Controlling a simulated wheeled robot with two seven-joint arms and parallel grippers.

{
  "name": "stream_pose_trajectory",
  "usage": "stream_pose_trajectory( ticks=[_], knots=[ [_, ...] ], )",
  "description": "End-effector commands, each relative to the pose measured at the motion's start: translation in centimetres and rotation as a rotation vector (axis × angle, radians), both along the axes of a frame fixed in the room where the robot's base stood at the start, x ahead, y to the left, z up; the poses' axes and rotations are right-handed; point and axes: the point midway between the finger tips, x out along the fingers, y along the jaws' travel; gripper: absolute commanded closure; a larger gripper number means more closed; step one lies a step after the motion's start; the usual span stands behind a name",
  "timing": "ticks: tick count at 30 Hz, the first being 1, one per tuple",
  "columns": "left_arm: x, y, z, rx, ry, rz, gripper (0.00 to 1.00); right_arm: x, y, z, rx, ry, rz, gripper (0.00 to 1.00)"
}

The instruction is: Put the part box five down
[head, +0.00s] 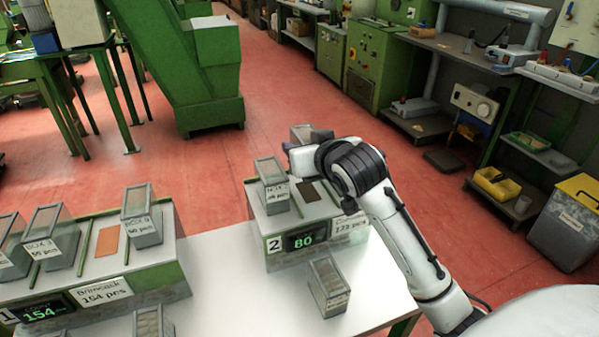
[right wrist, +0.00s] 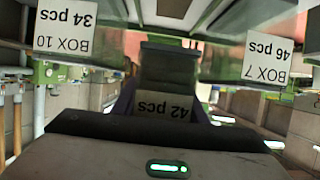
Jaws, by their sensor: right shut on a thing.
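A small grey box with a lighter top (head: 302,132) is between the fingers of my right gripper (head: 304,142), which is shut on it. In the right wrist view the box (right wrist: 168,72) shows upside down with a "42 pcs" label; its box number is hidden. In the head view it appears above and behind the bare brown pad (head: 308,192) of station 2 (head: 290,222), whose display reads 80. Its foot is hidden by my gripper. My left gripper is not in view.
A labelled box (head: 272,187) stands left of the pad. The wrist view shows labels BOX 10 (right wrist: 65,32) and BOX 7 (right wrist: 268,60) on either side. Another box (head: 327,287) stands on the white table (head: 235,285). Station 1 (head: 155,285) at left holds several boxes and a bare orange pad (head: 107,241).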

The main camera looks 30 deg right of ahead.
Motion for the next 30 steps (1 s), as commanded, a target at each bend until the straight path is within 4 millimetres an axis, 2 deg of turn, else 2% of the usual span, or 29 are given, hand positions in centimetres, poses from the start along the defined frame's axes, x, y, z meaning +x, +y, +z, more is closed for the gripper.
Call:
stream_pose_trajectory(
  ticks=[1,4,12,24,25,27,30],
  knots=[
    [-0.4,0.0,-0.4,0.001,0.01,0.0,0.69,-0.1,0.0,-1.0,-0.001,0.003,-0.001,0.85],
    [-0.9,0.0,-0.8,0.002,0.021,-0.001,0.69,0.0,0.0,-1.9,-0.001,0.0,0.0,0.85],
    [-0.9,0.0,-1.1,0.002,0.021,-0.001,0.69,0.0,0.0,-5.4,0.0,0.002,0.0,0.85],
    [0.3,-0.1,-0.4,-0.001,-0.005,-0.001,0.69,0.0,0.0,-6.0,0.0,-0.002,0.0,0.85],
    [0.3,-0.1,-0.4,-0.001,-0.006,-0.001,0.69,0.0,0.0,-6.0,0.0,-0.001,0.0,0.56],
    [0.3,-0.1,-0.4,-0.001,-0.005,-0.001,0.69,0.0,0.0,-6.0,0.0,-0.001,0.0,0.44],
    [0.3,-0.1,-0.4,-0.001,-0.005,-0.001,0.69,0.0,0.0,-6.0,0.0,-0.001,0.0,0.42]
  ],
)
